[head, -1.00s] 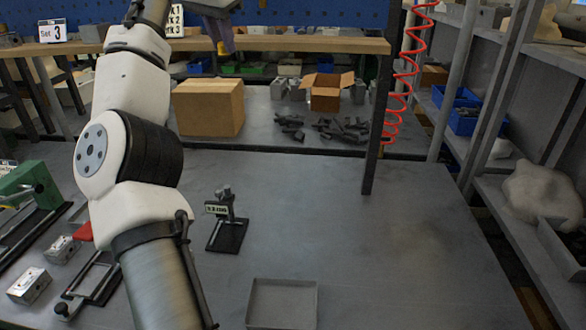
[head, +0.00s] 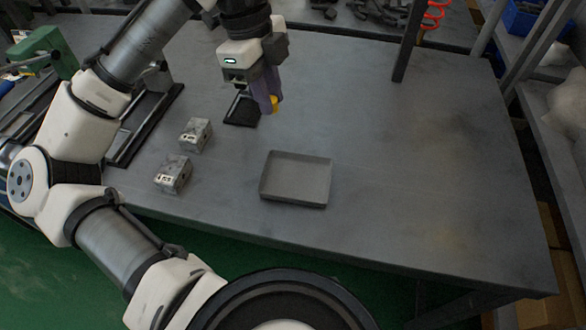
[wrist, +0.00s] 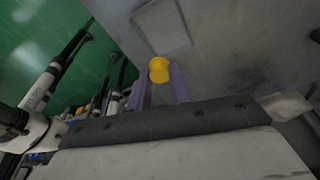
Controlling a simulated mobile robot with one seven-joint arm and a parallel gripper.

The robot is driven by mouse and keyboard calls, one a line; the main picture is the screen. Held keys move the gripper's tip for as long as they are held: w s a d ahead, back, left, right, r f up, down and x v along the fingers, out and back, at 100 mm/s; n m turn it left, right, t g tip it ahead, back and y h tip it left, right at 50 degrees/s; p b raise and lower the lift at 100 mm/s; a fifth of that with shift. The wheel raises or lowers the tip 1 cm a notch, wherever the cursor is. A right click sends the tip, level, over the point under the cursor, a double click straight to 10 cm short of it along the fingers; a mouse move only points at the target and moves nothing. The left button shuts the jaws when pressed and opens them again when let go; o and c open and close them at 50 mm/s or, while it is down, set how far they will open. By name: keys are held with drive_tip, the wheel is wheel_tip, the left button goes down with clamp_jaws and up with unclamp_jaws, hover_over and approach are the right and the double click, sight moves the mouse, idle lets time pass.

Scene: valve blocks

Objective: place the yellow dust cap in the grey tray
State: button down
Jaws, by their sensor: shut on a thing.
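The yellow dust cap (head: 274,103) is held between the purple fingers of my gripper (head: 266,102), above the table. In the wrist view the yellow cap (wrist: 159,69) sits between the two fingertips of my gripper (wrist: 160,80). The grey tray (head: 296,179) lies on the table nearer to me, below and a little right of my gripper in the head view. It looks empty. The tray also shows in the wrist view (wrist: 160,29), beyond the cap. The cap is apart from the tray.
Two metal valve blocks (head: 173,174) (head: 195,135) stand on the table left of the tray. A green device (head: 47,48) is at the far left. The table right of the tray is clear.

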sight(279, 178)
drive_tip(key=a+x, duration=0.1)
drive_tip(key=x, duration=0.5)
drive_tip(key=w+a+x, duration=0.1)
drive_tip(key=x, duration=0.6)
drive_tip(key=a+x, duration=0.1)
drive_tip(key=x, duration=0.5)
drive_tip(key=shift+w+a+f+p, duration=0.1)
drive_tip(key=shift+w+f+p, duration=0.3)
drive_tip(key=shift+f, duration=0.25)
drive_tip(key=c, duration=1.3)
unclamp_jaws()
drive_tip(key=shift+f, duration=0.15)
drive_tip(key=b+v, duration=0.1)
drive_tip(key=v, duration=1.1)
drive_tip(key=shift+r, duration=0.25)
